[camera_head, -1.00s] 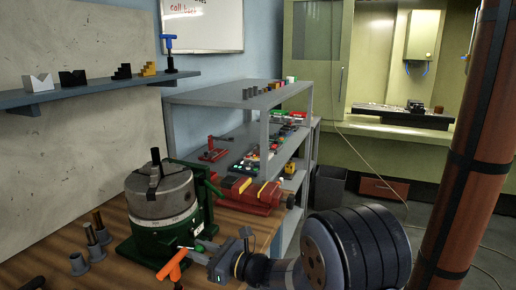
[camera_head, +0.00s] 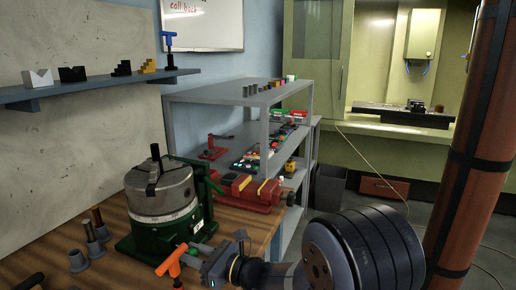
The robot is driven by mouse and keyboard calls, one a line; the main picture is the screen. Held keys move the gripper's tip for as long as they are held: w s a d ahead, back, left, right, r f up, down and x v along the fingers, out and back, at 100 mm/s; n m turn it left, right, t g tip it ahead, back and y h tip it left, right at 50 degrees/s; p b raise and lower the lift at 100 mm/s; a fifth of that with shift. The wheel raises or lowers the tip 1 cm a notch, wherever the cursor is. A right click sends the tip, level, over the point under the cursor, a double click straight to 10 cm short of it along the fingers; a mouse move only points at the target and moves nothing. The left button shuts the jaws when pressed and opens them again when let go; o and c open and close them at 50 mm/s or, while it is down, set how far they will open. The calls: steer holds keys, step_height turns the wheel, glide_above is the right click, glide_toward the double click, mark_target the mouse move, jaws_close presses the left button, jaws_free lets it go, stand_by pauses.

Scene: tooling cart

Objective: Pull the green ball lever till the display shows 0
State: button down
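The dark green rotary fixture (camera_head: 138,243) stands on the bench with a grey three-jaw chuck (camera_head: 160,190) on top. A small white display (camera_head: 197,226) is on its right side; its digits are too small to read. The green ball lever (camera_head: 203,248) shows low at the fixture's front right, partly hidden by my gripper. My gripper (camera_head: 208,262) reaches in from the right, at or very close to the ball. Its fingers are small and partly hidden, so I cannot tell whether they grip it.
An orange T-handle (camera_head: 172,261) stands just left of my gripper, close to it. Grey holders (camera_head: 78,262) with tools stand at the bench's left. A red vise (camera_head: 248,192) lies behind the fixture. A grey shelf rack (camera_head: 215,96) stands behind the bench.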

steer(key=shift+s+a+f+b, duration=0.1)
steer(key=shift+s+a+b, duration=0.25)
steer(key=shift+s, duration=0.2)
steer(key=c, duration=1.1)
jaws_free()
steer(key=shift+w, duration=0.1)
steer(key=shift+d, duration=0.1)
steer(key=shift+b+v, duration=0.3)
steer(key=shift+v, duration=3.15)
